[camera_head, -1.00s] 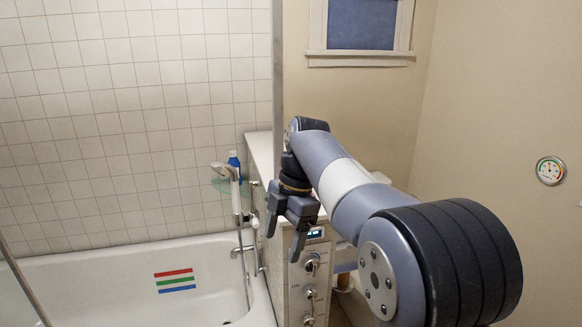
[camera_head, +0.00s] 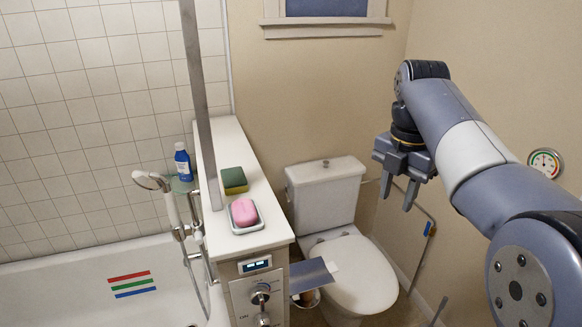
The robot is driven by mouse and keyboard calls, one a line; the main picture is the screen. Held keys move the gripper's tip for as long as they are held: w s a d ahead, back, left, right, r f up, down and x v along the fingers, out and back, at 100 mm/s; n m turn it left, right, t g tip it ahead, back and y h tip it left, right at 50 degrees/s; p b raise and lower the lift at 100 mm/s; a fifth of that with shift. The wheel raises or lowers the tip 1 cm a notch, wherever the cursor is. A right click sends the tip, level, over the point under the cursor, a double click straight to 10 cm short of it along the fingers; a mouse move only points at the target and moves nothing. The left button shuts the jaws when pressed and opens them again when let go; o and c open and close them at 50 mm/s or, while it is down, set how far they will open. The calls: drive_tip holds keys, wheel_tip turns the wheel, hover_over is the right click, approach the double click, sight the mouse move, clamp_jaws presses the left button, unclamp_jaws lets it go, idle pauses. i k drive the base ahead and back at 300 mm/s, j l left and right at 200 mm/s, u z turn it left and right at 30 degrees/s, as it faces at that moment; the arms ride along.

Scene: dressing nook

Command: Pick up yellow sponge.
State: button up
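The sponge (camera_head: 234,181) lies on the white ledge beside the bathtub, behind the pink soap. It has a dark green top and a yellow body showing below. My gripper (camera_head: 398,191) is open and empty. It hangs in the air to the right of the sponge, well apart from it, in front of the beige wall and right of the toilet tank in the picture.
The white ledge (camera_head: 262,237) also holds pink soap (camera_head: 245,212) in a dish. A vertical metal post (camera_head: 201,110) rises beside the ledge. A blue bottle (camera_head: 183,162) and shower head (camera_head: 147,180) are left of it. The toilet (camera_head: 352,272) stands right.

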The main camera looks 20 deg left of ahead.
sight(234, 180)
drive_tip(key=i+l, duration=0.15)
drive_tip(key=i, duration=0.2)
drive_tip(key=i+l, duration=0.1)
drive_tip(key=i, duration=0.25)
drive_tip(key=i+u, duration=0.2)
drive_tip(key=u, duration=0.25)
drive_tip(key=i+l+u, duration=0.1)
drive_tip(key=u, duration=0.35)
drive_tip(key=i+l+u, duration=0.2)
drive_tip(key=u, duration=0.25)
drive_tip(key=i+l+u, duration=0.15)
drive_tip(key=i+u, duration=0.15)
drive_tip(key=u, duration=0.2)
drive_tip(key=i+l+u, duration=0.25)
drive_tip(key=u, duration=0.25)
